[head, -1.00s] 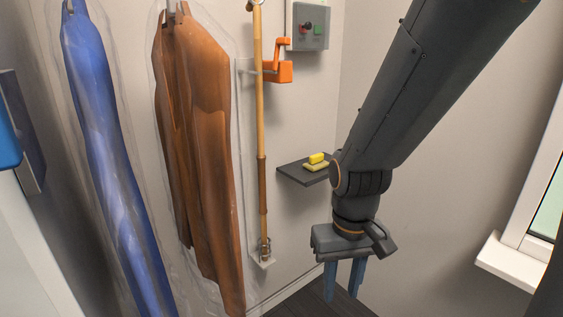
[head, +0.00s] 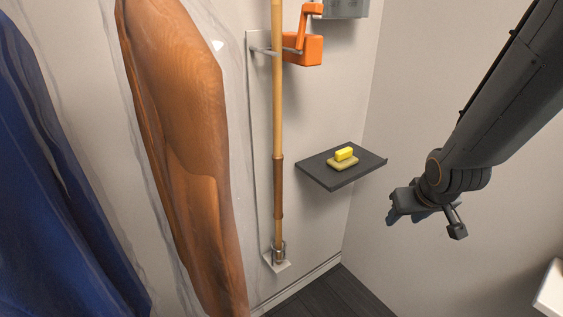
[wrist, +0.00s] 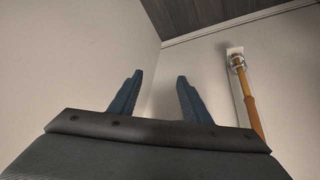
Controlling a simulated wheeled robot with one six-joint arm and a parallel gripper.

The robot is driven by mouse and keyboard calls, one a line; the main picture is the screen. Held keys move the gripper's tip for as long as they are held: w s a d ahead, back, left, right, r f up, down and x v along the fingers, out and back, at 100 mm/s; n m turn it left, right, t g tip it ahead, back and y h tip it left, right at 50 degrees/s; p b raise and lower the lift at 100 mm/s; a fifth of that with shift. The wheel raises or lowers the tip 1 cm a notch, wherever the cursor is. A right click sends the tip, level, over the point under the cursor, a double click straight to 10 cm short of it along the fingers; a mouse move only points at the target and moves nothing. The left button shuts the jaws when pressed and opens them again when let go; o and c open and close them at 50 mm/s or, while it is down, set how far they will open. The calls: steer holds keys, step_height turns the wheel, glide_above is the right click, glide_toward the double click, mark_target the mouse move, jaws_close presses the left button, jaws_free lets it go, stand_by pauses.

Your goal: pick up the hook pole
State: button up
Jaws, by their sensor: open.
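The hook pole (head: 278,120) is a long bamboo pole standing upright against the wall, with a darker brown band on its lower half. Its foot sits in a small metal cup on a white bracket (head: 277,261), and its top is out of the head view. An orange lever clamp (head: 303,48) is beside its upper part. In the wrist view the lower part of the pole (wrist: 248,100) shows at the right. My gripper (head: 392,220) is to the right of the pole, well apart from it. In the wrist view its two blue fingers (wrist: 158,95) are spread with nothing between them.
A dark shelf (head: 345,178) with a yellow block (head: 346,154) on it sticks out between pole and gripper. A bagged brown garment (head: 190,150) hangs close left of the pole, and a blue one (head: 55,190) farther left. A window sill (head: 550,290) is at lower right.

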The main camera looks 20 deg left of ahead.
steer(key=w+a+n+t+y+p, duration=0.1)
steer(key=w+a+n+t+y, duration=0.2)
steer(key=w+a, duration=0.4)
steer(key=n+y+p, duration=0.3)
steer(key=n+y, duration=0.3)
steer(key=y, duration=0.6)
glide_toward(278, 170)
steer(key=w+a+f, duration=0.1)
steer(key=w+a, duration=0.2)
steer(key=p+x, duration=0.3)
steer(key=x, duration=0.4)
steer(key=shift+s, duration=0.1)
steer(key=shift+c, duration=0.5)
jaws_close()
